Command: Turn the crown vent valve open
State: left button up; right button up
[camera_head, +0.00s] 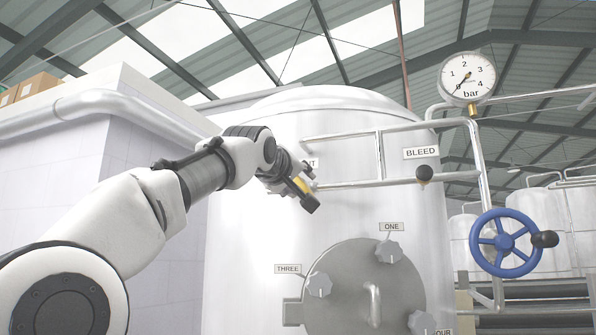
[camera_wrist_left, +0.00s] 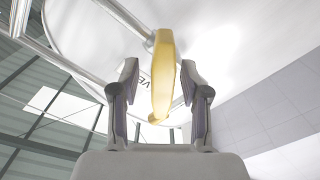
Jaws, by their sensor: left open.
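The crown vent valve has a yellow lever handle (camera_wrist_left: 162,72). In the left wrist view the lever lies between the two fingers of my left gripper (camera_wrist_left: 159,105), with a gap on each side. In the head view the yellow lever (camera_head: 304,186) shows only in part behind my left gripper (camera_head: 306,194), which is at the pipe on the tank's upper front. A label beside it is partly hidden in both views; the letters "VE" show in the wrist view. My left gripper is open. My right gripper is not in view.
The large steel tank (camera_head: 250,260) fills the middle. To the right are a BLEED label (camera_head: 421,153) with a black knob (camera_head: 424,174), a pressure gauge (camera_head: 467,78) and a blue handwheel (camera_head: 505,243). A round cover (camera_head: 350,270) with several clamp knobs is below.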

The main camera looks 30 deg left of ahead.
pick_arm(q)
jog(key=shift+w+a+f, duration=0.1)
grip_shut()
jog(key=shift+n, duration=0.3)
jog(key=n, duration=0.4)
jog(key=shift+b, duration=0.3)
jog(key=n, duration=0.5)
jog(key=shift+n, duration=0.3)
grip_release()
